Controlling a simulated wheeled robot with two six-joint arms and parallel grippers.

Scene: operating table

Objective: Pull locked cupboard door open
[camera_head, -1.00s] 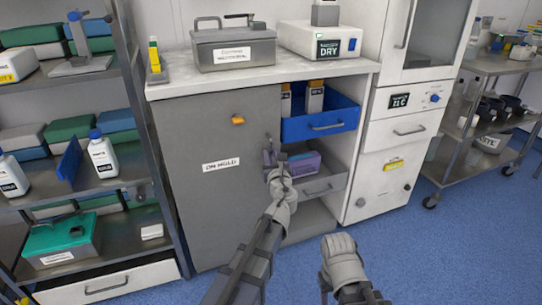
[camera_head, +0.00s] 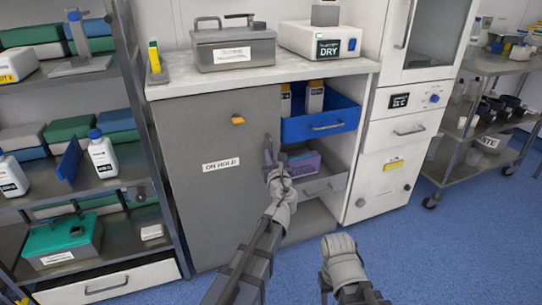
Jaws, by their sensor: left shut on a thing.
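The grey cupboard door (camera_head: 205,190) stands shut across the left part of the low cupboard, with a white label and an orange lock piece (camera_head: 238,120) near its upper right. A slim upright handle shows at the door's right edge. My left gripper (camera_head: 271,163) is at that handle and is shut on it; the fingers partly hide it. My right gripper (camera_head: 343,262) is low in front of the floor, away from the cupboard; its fingers cannot be made out.
To the right of the door are a blue drawer (camera_head: 320,122) with bottles and a grey drawer (camera_head: 322,184) with a purple box. A metal shelf rack (camera_head: 160,200) stands close on the left. Blue floor (camera_head: 420,265) is clear at the front right.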

